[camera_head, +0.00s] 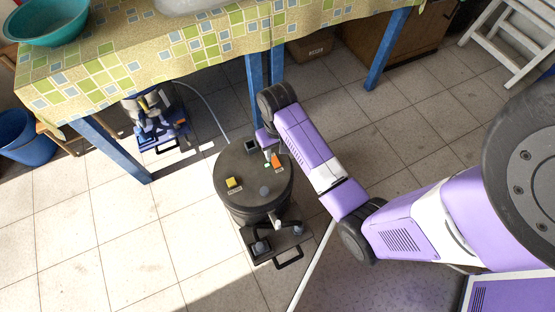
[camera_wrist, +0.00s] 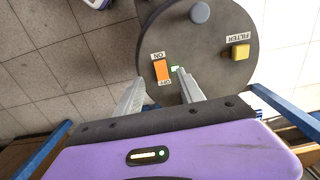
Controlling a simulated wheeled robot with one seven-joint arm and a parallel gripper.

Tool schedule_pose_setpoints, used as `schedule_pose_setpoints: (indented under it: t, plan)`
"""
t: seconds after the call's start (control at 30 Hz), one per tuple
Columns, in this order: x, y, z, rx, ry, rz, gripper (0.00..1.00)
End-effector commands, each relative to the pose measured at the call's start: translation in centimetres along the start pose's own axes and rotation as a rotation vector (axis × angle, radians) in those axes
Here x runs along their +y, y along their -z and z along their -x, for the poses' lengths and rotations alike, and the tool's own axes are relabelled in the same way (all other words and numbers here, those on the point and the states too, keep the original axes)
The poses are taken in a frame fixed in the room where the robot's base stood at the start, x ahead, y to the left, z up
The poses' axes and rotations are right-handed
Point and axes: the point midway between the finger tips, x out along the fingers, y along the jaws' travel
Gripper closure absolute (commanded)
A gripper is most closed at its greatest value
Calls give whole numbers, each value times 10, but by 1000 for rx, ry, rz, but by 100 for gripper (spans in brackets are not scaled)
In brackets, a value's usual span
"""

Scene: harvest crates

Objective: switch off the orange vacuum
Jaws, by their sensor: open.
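A round dark grey vacuum (camera_head: 225,168) stands on the tiled floor; its body is not orange. Its lid (camera_wrist: 215,60) fills the upper right of the wrist view. An orange rocker switch (camera_wrist: 161,70) sits on the lid between labels reading ON and OFF; it also shows in the head view (camera_head: 277,160). A small green light (camera_wrist: 175,68) shows beside it. My gripper (camera_wrist: 161,76) is open and empty, its two fingers apart on either side of the switch in the picture. I cannot tell whether a fingertip touches the lid.
The lid also has a yellow FILTER button (camera_wrist: 240,52) and a grey knob (camera_wrist: 199,12). A blue-legged table (camera_head: 110,150) with a patterned cloth stands behind. A blue machine (camera_head: 160,130) is under it. Open floor lies left of the vacuum.

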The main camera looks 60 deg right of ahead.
Motion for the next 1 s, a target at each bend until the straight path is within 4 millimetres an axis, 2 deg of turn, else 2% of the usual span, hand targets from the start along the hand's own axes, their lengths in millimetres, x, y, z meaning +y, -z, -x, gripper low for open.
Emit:
schedule_pose_setpoints:
  t: [0.5,0.67,0.93,1.0]
  plan:
    - [0,-2,-68,-5,0,-2,55]
    - [0,-2,-76,-4,0,-2,55]
    - [0,-2,-77,-3,0,-2,55]
    - [0,-2,-77,-3,0,-2,68]
